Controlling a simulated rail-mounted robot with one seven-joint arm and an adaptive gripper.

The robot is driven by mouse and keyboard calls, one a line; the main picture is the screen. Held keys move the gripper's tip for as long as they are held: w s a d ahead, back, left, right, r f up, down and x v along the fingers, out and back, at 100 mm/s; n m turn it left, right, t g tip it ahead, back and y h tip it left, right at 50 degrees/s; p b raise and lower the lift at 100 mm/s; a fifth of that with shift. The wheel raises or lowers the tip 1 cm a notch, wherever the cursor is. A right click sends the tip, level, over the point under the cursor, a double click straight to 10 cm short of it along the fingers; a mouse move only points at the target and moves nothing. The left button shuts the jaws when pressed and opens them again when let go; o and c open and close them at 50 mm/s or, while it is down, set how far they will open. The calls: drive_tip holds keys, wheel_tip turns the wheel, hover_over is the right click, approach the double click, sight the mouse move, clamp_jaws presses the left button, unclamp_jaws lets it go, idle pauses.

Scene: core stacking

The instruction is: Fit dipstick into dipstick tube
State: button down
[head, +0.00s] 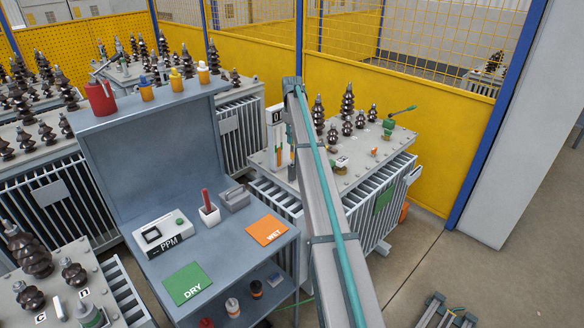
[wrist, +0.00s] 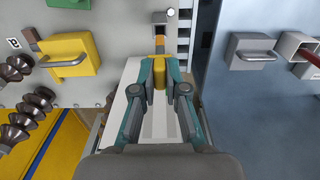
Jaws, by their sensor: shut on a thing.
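In the wrist view, my gripper (wrist: 159,72) has its teal fingers closed on a small yellow piece, which I take to be the dipstick (wrist: 160,46). An orange end of it sticks out past the fingertips. Just beyond that end is a small grey block with a square face (wrist: 159,17); I cannot tell whether it is the dipstick tube or whether the two touch. The lower length of the dipstick is hidden. In the head view, my arm crosses the middle and covers most of the gripper and what it holds, beside the transformer (head: 365,163).
In the wrist view, a yellow handled box (wrist: 70,58) and brown insulators (wrist: 38,100) stand left of the gripper.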

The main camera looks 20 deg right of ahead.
sight(292, 158)
drive_tip(key=shift+f, duration=0.1)
idle(0.6)
drive_tip(key=shift+f, duration=0.7)
drive_tip(key=shift+f+b, duration=1.25)
drive_tip(key=shift+f, duration=3)
idle(1.3)
drive_tip(key=c, duration=1.1)
unclamp_jaws()
drive_tip(key=shift+c, duration=0.2)
drive_tip(key=shift+r, duration=0.1)
